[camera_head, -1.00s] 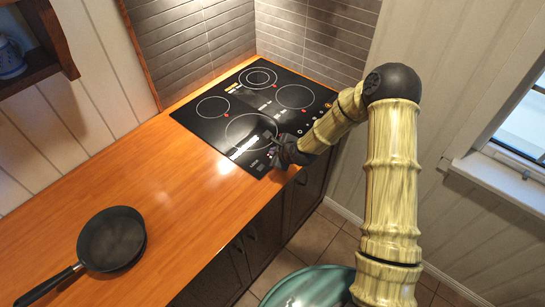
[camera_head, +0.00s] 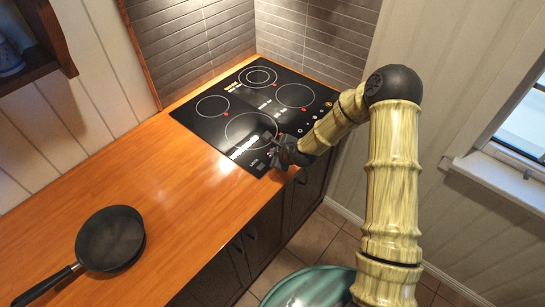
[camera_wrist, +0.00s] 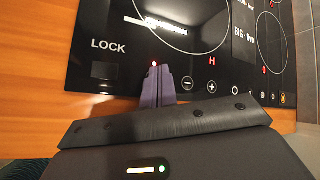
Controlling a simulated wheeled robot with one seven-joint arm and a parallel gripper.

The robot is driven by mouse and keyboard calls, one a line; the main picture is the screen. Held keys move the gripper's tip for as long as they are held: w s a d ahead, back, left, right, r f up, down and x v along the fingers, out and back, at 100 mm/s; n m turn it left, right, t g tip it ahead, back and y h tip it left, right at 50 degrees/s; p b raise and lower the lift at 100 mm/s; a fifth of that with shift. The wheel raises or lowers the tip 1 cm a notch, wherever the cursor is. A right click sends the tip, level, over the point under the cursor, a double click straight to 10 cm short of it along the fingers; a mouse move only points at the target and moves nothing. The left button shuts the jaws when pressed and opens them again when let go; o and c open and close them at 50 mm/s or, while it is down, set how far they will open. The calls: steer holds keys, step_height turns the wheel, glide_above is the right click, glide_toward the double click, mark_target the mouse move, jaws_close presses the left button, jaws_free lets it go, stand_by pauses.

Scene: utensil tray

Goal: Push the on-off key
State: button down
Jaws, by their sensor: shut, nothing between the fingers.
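The black glass cooktop (camera_head: 205,127) is set in the orange wooden counter, with white rings and printed keys. In the wrist view, my gripper's fingers (camera_wrist: 160,82) are together and empty, over the cooktop's front edge, just below a small red light (camera_wrist: 154,63). A minus key (camera_wrist: 187,84) and a plus key (camera_wrist: 212,87) lie right of the fingertips, and a row of smaller symbols continues rightward. I cannot tell for certain which symbol is the on-off key. In the head view, my gripper (camera_head: 270,140) is low over the cooktop's front edge; contact is unclear.
The LOCK label (camera_wrist: 108,44) is left of the fingers. A dark frying pan (camera_head: 110,238) sits on the counter (camera_head: 180,205) at the lower left. Tiled walls stand behind and right of the cooktop. The counter between pan and cooktop is clear.

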steer(key=shift+f, duration=0.15)
stand_by(0.4)
steer(key=shift+r+p, duration=0.3)
steer(key=shift+r, duration=0.4)
step_height(320, 180, up, 6)
steer(key=p, duration=0.3)
steer(key=shift+p, duration=0.4)
